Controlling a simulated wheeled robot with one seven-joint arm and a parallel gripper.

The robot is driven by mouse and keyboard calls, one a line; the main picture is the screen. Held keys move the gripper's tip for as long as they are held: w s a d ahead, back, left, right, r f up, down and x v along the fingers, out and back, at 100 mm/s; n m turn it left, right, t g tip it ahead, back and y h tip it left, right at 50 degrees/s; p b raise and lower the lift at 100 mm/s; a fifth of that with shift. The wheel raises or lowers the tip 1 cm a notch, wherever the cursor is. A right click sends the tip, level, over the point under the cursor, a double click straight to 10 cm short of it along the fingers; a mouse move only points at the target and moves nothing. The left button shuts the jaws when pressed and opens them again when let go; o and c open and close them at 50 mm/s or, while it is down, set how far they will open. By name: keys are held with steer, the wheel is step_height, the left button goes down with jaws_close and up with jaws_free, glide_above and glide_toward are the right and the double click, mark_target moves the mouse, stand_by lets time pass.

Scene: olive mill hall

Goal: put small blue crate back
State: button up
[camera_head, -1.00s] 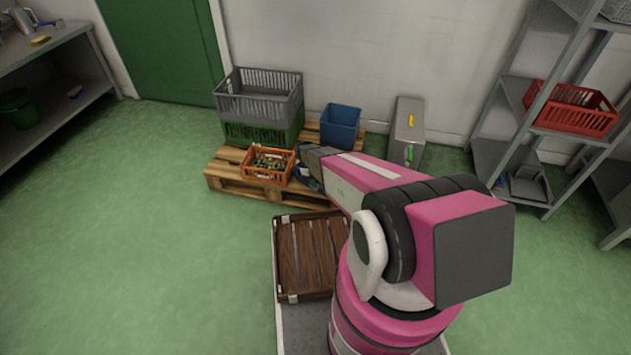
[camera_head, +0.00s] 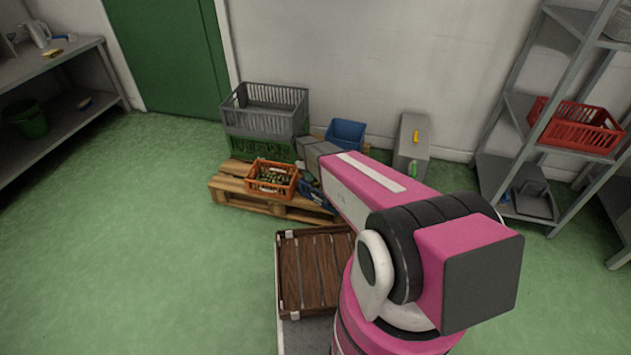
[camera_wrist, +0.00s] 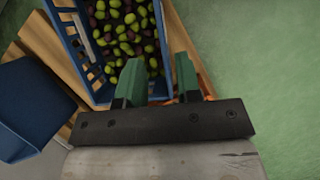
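The small blue crate (camera_wrist: 83,50) holds green and dark olives and fills the top of the wrist view. In the head view only a bit of the blue crate (camera_head: 308,188) shows, on the pallet beside the orange crate, mostly behind my arm. My gripper (camera_wrist: 159,78) is open, its two green fingers apart. In the wrist view one fingertip lies over the olives and the other outside the crate's right wall, so that wall runs between them. I cannot tell how deep the fingers reach or whether they touch it.
A grey box (camera_head: 411,140) stands right. A brown slatted crate (camera_head: 312,268) sits in front.

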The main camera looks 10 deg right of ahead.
steer(key=s+d+r+m+t+y, duration=0.1)
steer(key=s+d+r+m, duration=0.3)
steer(key=s+r, duration=0.7)
steer(key=s+d+r+m+t+y, duration=0.2)
steer(key=s+d+r+m, duration=0.2)
steer(key=s+r, duration=0.7)
step_height(320, 180, up, 2)
steer(key=shift+s+r+m, duration=0.1)
steer(key=shift+s+m, duration=0.1)
steer(key=shift+m, duration=0.3)
